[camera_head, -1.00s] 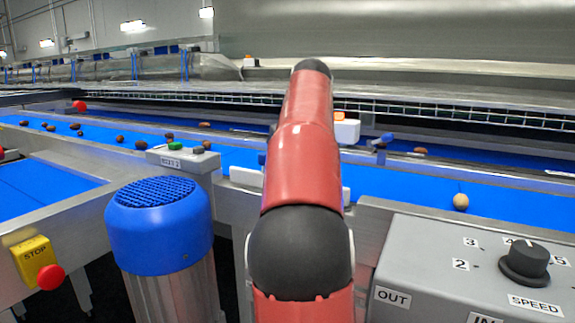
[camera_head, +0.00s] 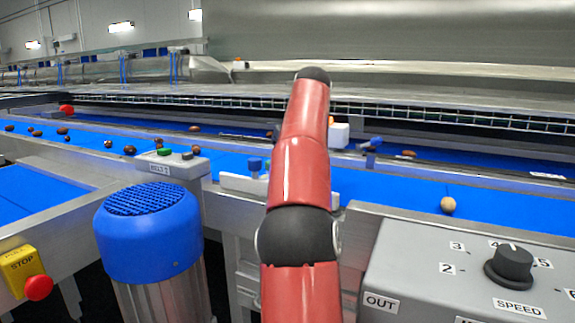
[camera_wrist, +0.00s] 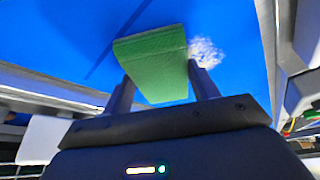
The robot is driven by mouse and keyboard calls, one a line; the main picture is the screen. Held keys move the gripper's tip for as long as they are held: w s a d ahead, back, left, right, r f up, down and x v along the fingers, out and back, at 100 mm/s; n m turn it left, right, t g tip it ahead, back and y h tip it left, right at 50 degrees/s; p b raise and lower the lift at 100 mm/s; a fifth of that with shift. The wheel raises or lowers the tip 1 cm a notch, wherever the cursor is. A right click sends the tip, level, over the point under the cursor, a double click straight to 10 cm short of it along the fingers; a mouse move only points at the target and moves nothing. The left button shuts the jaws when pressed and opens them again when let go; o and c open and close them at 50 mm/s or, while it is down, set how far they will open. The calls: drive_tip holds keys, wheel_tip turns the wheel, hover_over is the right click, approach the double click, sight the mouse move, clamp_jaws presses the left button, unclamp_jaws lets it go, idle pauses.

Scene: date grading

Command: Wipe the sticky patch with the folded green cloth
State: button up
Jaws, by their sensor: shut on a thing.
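The folded green cloth (camera_wrist: 155,65) is between the two fingers of my gripper (camera_wrist: 162,92) in the wrist view. My gripper is shut on it. The sticky patch (camera_wrist: 206,52) shows as a whitish, speckled smear on the blue belt, just right of the cloth and close to its edge. I cannot tell whether the cloth touches the belt. In the head view my red arm hides the gripper, the cloth and the patch.
The blue belt (camera_head: 400,193) carries several brown dates on the left and a pale round item (camera_head: 448,205) on the right. A grey control box (camera_head: 420,270) with a black knob stands front right. A blue-capped cylinder (camera_head: 148,230) and a yellow stop box (camera_head: 22,270) stand front left.

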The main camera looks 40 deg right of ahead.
drive_tip(key=shift+w+d+f, duration=0.1)
drive_tip(key=shift+w+d, duration=0.25)
drive_tip(key=shift+d, duration=0.5)
drive_tip(key=shift+w+d+f, duration=0.1)
drive_tip(key=shift+w+d, duration=0.2)
drive_tip(key=shift+d, duration=0.55)
drive_tip(key=shift+a, duration=0.1)
